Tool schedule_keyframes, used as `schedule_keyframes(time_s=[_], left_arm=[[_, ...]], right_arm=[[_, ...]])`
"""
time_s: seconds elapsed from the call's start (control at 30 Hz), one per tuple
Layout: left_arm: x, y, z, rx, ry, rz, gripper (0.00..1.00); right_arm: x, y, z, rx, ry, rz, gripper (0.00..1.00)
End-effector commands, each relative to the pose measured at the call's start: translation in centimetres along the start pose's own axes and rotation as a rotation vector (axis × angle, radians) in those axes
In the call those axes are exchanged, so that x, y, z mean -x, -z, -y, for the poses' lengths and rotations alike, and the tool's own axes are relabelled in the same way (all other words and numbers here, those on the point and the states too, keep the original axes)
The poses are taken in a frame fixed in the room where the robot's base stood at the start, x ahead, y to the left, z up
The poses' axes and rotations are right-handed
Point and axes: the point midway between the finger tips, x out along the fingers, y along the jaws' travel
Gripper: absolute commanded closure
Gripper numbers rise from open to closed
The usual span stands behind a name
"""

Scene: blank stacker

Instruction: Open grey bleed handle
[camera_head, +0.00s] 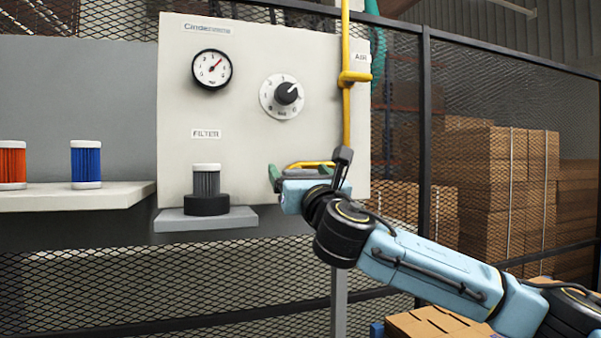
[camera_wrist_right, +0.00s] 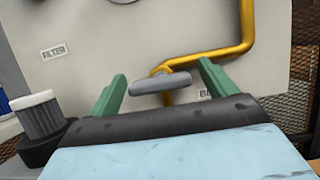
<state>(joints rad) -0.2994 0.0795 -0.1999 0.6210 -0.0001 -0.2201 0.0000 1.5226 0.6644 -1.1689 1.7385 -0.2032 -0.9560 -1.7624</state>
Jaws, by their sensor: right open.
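The grey bleed handle (camera_wrist_right: 160,84) shows in the right wrist view as a short bar lying almost level, tilted slightly up to the right, in front of the yellow pipe. My right gripper (camera_wrist_right: 162,72) is open, with one green finger on each side of the handle and small gaps visible. I cannot tell how deep the handle sits between them. In the head view my right gripper (camera_head: 299,172) is at the panel's lower right and largely covers the handle area. My left gripper is not in view.
The pale panel (camera_head: 245,130) carries a gauge (camera_head: 212,69), a black knob (camera_head: 288,93) and a yellow pipe (camera_head: 347,115). A grey filter (camera_head: 206,181) stands on a small ledge to the left. Orange (camera_head: 12,163) and blue (camera_head: 86,162) filters stand on a shelf farther left.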

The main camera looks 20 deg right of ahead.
Motion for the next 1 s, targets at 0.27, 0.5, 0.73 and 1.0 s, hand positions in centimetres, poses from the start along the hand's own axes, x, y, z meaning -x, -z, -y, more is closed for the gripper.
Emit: schedule_keyframes(time_s=[0.27, 0.5, 0.73, 1.0], left_arm=[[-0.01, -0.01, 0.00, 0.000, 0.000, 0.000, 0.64], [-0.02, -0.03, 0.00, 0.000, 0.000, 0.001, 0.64], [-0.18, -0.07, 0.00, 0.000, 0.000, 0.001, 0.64], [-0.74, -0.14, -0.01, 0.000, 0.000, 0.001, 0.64]], right_arm=[[0.03, -0.01, -0.02, 0.000, 0.000, 0.000, 0.40], [0.04, -0.01, -0.01, -0.001, 0.000, 0.000, 0.61], [0.06, 0.05, -0.06, -0.037, 0.015, 0.000, 0.61], [0.09, 0.14, -0.13, -0.188, 0.077, -0.001, 0.61]])
